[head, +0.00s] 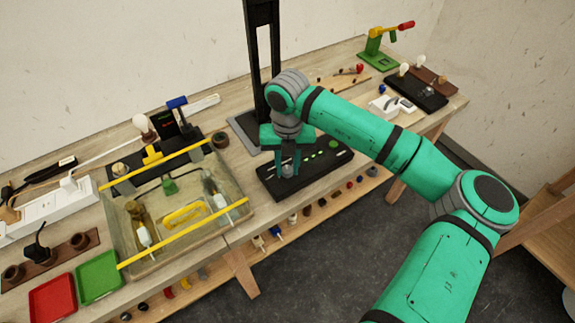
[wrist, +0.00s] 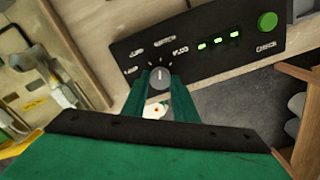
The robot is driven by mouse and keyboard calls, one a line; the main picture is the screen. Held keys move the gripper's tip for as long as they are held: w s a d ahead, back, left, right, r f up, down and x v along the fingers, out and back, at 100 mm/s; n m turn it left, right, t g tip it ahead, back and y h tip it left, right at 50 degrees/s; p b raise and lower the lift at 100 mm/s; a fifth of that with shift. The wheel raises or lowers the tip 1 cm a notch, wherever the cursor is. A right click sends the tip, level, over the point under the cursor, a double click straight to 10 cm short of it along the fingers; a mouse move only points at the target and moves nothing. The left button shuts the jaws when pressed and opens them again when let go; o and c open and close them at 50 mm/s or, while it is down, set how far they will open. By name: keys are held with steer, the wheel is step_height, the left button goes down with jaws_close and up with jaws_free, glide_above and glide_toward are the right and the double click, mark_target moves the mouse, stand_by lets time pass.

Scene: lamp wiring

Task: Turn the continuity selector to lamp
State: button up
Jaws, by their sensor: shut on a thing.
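The continuity selector is a round grey knob (wrist: 160,76) on a sloping black panel (head: 314,176), which also shows in the wrist view (wrist: 228,58). My gripper (head: 289,170) reaches down to the left part of the panel. In the wrist view my gripper (wrist: 160,82) has one finger on each side of the knob and is shut on it. A pale pointer mark on the knob points roughly up in that view, towards the middle of several small white labels. The label words are too blurred to read surely.
Three green lights (wrist: 219,40) and a green button (wrist: 267,21) are on the panel's right. A clear tray (head: 183,215) with yellow bars stands left of the panel. A black post (head: 262,60) rises behind it. Small parts lie on the shelf below.

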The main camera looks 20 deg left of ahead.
mark_target(289, 169)
steer(key=n, duration=0.3)
steer(key=shift+d+n, duration=0.1)
steer(key=shift+n, duration=0.3)
steer(key=n, duration=0.4)
steer(key=shift+w+n, duration=0.1)
steer(key=shift+n, duration=0.2)
steer(key=n, duration=0.4)
steer(key=shift+n, duration=2.4)
steer(key=shift+r, duration=0.1)
steer(key=o, duration=1.1)
steer(key=shift+c, duration=0.2)
step_height(289, 169, up, 11)
